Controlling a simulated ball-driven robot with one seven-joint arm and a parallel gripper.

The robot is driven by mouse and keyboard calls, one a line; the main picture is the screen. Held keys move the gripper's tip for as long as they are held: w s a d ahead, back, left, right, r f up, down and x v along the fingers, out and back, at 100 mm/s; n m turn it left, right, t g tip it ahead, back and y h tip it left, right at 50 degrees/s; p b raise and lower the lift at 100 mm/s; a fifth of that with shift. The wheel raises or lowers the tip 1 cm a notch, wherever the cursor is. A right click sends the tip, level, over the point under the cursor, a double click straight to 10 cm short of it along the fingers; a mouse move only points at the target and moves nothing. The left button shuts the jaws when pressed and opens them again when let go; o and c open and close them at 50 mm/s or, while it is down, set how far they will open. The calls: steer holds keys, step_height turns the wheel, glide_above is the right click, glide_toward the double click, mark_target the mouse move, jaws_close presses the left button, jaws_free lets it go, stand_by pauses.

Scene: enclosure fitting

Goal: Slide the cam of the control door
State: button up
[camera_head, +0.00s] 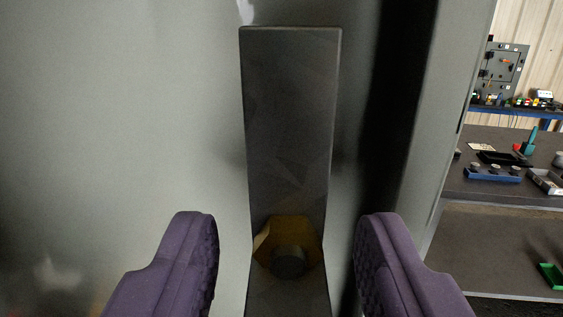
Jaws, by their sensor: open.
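The cam is a dark grey flat bar (290,120) standing upright in the middle of the view, against a pale grey-green door panel (120,130). A brass-coloured hex nut (305,235) with a dark round stud end sits on its lower part. My gripper (286,235) has two purple padded fingers, one on each side of the bar's lower part, level with the nut. The fingers are open, with a gap between each finger and the bar. The bottom end of the bar is cut off by the picture edge.
A green bin (552,275) sits lower right. The panel left of the bar is clear.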

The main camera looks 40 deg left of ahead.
steer(key=shift+x, duration=1.15)
steer(key=shift+s, duration=0.1)
